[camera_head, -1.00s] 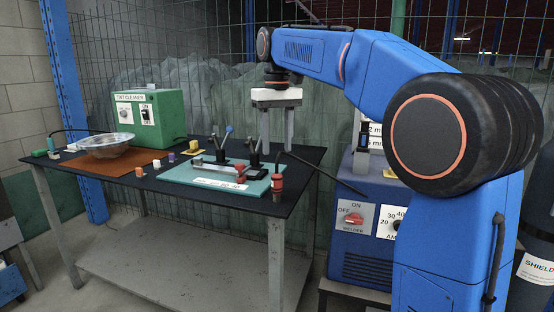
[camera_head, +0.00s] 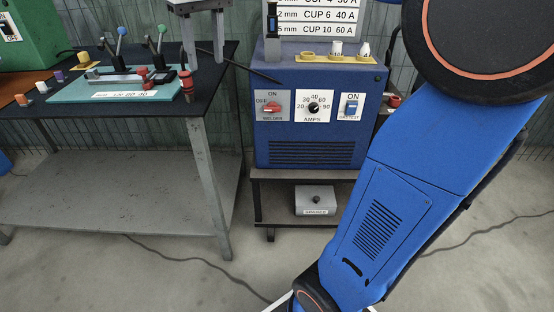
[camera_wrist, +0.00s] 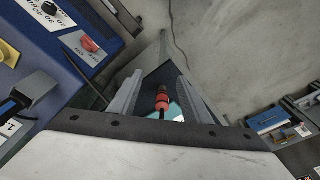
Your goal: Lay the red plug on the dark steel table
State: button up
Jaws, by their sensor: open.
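The red plug (camera_head: 186,85), red with dark parts, stands upright at the right end of the dark steel table (camera_head: 204,82). My gripper (camera_head: 205,64) hangs above that end of the table, fingers pointing down, with nothing held. In the head view its fingertips are just above and to the right of the plug. In the wrist view the plug (camera_wrist: 162,101) shows between the two spread fingers of my gripper (camera_wrist: 161,76), seemingly beyond the tips. The exact gap between fingers and plug cannot be told.
A teal mat (camera_head: 115,88) with a clamp fixture and levers lies left of the plug. Small coloured caps and an orange mat (camera_head: 14,107) are further left. A blue welder (camera_head: 320,140) stands right of the table on a stand.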

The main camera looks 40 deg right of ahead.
jog(key=s+d+f+t, duration=0.1)
jog(key=s+d+f, duration=0.1)
jog(key=s+f, duration=0.9)
jog(key=s+d+f+m+t, duration=0.1)
jog(key=s+d+f+t, duration=0.1)
jog(key=s+f, duration=1)
jog(key=shift+f, duration=0.9)
jog(key=shift+s, duration=0.1)
jog(key=shift+c, duration=0.2)
